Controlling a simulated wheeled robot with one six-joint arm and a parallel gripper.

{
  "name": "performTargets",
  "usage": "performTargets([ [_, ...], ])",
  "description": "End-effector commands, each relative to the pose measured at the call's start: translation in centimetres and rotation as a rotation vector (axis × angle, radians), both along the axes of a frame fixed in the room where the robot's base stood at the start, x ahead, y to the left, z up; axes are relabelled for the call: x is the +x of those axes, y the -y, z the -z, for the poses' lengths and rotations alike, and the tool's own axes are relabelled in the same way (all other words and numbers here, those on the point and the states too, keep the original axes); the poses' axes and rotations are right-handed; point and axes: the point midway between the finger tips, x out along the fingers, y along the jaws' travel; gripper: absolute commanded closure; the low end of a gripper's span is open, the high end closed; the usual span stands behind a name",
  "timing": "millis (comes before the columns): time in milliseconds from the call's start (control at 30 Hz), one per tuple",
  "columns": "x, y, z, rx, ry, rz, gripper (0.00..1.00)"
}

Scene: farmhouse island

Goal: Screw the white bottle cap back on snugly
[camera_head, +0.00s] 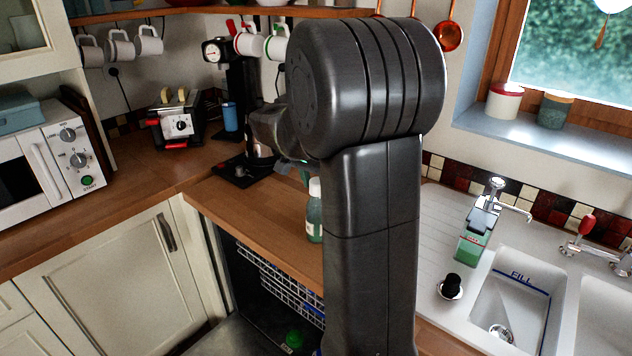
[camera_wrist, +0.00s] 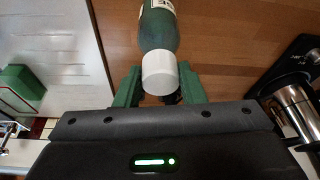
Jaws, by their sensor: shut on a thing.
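The green bottle (camera_head: 314,222) stands on the wooden counter beside my arm, its right side partly hidden by the arm. Its white cap (camera_head: 314,188) is on top. In the wrist view the bottle (camera_wrist: 159,28) has a pale label and the white cap (camera_wrist: 158,66) sits over its neck. I cannot tell how tight the cap is. My gripper (camera_wrist: 158,90) has its green fingers on either side of the cap and is shut on it. In the head view the gripper is mostly hidden behind my arm.
An open dishwasher with a wire rack (camera_head: 278,283) lies below the counter. A coffee machine (camera_head: 245,165) stands behind to the left, and a toaster (camera_head: 177,122) further back. The sink (camera_head: 512,300) and a green soap bottle (camera_head: 472,245) are right. The wooden counter (camera_head: 235,205) left of the bottle is clear.

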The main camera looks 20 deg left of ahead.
Motion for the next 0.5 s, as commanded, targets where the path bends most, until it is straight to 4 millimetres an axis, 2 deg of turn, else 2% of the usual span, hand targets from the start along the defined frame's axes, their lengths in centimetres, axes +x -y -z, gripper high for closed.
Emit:
performTargets([
  [167, -0.16, 0.06, 0.43, -0.003, -0.009, 0.004, 0.92],
  [200, -0.15, 0.06, 0.42, -0.003, -0.009, 0.004, 0.58],
  [300, -0.12, 0.05, 0.35, -0.002, -0.007, 0.003, 0.39],
  [500, -0.07, 0.04, 0.2, -0.001, -0.004, 0.002, 0.39],
])
